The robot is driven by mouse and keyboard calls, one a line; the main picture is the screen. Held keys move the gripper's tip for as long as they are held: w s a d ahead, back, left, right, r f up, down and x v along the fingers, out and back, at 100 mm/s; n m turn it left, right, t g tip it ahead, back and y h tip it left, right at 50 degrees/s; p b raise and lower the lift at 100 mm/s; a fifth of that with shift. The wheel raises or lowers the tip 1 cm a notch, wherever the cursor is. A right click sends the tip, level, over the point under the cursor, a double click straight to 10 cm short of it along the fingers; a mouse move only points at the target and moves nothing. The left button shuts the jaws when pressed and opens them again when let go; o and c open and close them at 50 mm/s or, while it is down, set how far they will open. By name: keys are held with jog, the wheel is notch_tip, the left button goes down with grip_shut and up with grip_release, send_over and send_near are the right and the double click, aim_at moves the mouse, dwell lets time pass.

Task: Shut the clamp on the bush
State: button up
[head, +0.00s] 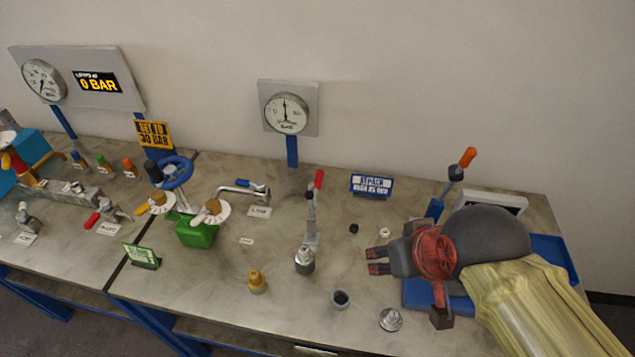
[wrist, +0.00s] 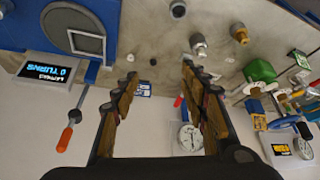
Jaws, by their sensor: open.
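The clamp (head: 312,212) stands near the middle of the bench in the head view, its red handle pointing up. In the wrist view its red handle (wrist: 178,101) shows between my fingers, farther off; the rest is partly hidden by a finger. A steel cylindrical piece (head: 304,260), seemingly the bush, stands upright at the front foot of the clamp. It also shows in the wrist view (wrist: 198,46). Whether the clamp touches it I cannot tell. My gripper (head: 378,260) is open and empty, to the right of the clamp and apart from it.
A brass fitting (head: 257,281), a dark-topped cup (head: 340,299) and a steel flanged piece (head: 391,319) stand along the front. A blue sign (head: 371,185) is behind. A green can (head: 197,231) and blue handwheel (head: 174,171) stand left. A blue tray (head: 420,294) lies under my arm.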

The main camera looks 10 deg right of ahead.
jog(key=shift+c, duration=0.9)
jog(key=m+g+y+p, duration=0.3)
jog(key=g+p, duration=0.2)
jog(key=p, duration=0.1)
send_over(320, 177)
jog(key=d, duration=0.2)
notch_tip(320, 177, down, 11)
jog(key=shift+b+x, duration=0.4)
jog(key=shift+x, duration=3.15)
jog(key=shift+s+a, duration=0.1)
jog(key=shift+s, duration=0.1)
jog(key=c, duration=0.3)
grip_shut()
